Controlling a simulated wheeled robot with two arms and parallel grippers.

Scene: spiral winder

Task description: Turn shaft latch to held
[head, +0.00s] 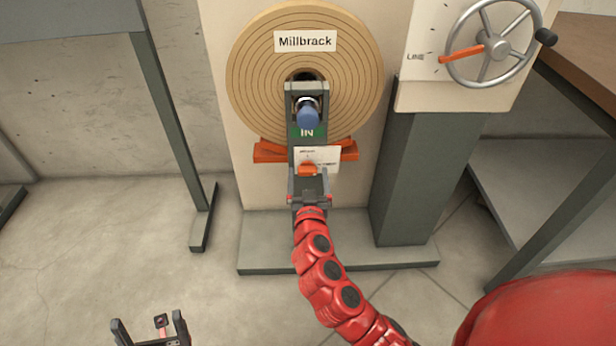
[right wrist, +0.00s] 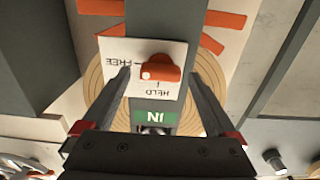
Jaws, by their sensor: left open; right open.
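The shaft latch is an orange knob (head: 307,169) on a white plate (head: 326,156) on the dark upright below the spiral roll. In the right wrist view the knob (right wrist: 160,70) appears upside down, with a white dot on its left end toward the FREE label (right wrist: 122,62). The HELD label (right wrist: 155,94) sits below it there. My right gripper (head: 309,183) is open, its fingers either side of the knob; contact cannot be told. My left gripper (head: 150,325) is open and empty at the bottom left, far from the latch.
A tan roll (head: 258,85) marked Millbrack is above, with a blue-ended shaft (head: 308,116) and green IN sign (head: 307,132). Orange supports (head: 270,152) flank the upright. A handwheel (head: 497,45) is at upper right. The floor (head: 90,260) at left is clear.

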